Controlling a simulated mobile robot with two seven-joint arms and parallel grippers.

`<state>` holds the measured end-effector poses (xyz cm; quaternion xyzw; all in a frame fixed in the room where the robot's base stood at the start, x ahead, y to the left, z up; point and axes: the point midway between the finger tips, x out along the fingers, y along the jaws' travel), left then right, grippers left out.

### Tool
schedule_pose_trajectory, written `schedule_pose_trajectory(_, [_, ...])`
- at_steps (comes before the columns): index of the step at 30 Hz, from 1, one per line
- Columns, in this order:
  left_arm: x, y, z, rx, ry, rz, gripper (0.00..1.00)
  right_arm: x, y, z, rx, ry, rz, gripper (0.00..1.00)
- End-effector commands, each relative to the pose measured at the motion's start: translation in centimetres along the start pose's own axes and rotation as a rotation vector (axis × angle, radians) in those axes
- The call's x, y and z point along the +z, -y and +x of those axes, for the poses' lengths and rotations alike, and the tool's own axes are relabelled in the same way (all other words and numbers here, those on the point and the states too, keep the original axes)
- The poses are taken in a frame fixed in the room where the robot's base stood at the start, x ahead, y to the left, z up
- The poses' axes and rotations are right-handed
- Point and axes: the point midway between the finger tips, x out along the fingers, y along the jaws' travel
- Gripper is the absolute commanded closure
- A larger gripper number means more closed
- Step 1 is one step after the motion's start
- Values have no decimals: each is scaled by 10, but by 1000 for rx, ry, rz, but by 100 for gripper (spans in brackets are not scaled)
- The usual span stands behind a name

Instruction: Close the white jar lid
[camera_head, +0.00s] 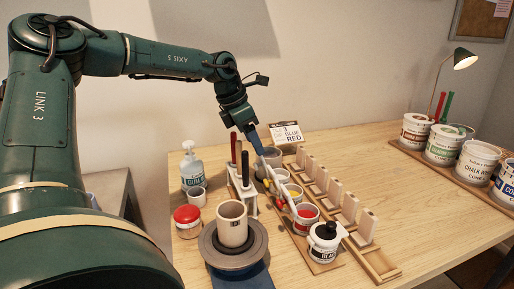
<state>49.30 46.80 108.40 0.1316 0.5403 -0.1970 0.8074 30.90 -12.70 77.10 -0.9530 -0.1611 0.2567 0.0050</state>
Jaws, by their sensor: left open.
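My left gripper (262,156) is open, pointing down over the row of small glaze pots on the table. Its tip overlaps the grey pot (272,155) at the back; I cannot tell whether they touch. A pot with a pale top (282,175) stands just in front of that and may be the white jar; its label is too small to read. A separate white lid cannot be made out. Pots with yellow (293,191) and red (306,214) contents follow toward the front, then a white pot with a black top (324,236). My right gripper is out of view.
A wooden rack with upright slats (352,207) runs right of the pots. A beige cup (232,222) stands on a round wheel at front. A tool stand (242,182), pump bottle (192,168) and red-topped jar (187,216) are left. Large buckets (443,145) stand far right. Mid-right table is clear.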

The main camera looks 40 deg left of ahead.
Motion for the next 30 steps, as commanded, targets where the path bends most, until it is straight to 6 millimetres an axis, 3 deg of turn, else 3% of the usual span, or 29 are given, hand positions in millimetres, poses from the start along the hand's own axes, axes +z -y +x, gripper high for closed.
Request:
schedule_pose_trajectory(6, [0,0,27,0,-1,0,40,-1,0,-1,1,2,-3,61])
schedule_pose_trajectory(18, [0,0,33,1,2,0,41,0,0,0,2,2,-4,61])
schedule_pose_trajectory(30, [0,0,33,0,1,0,74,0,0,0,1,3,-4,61])
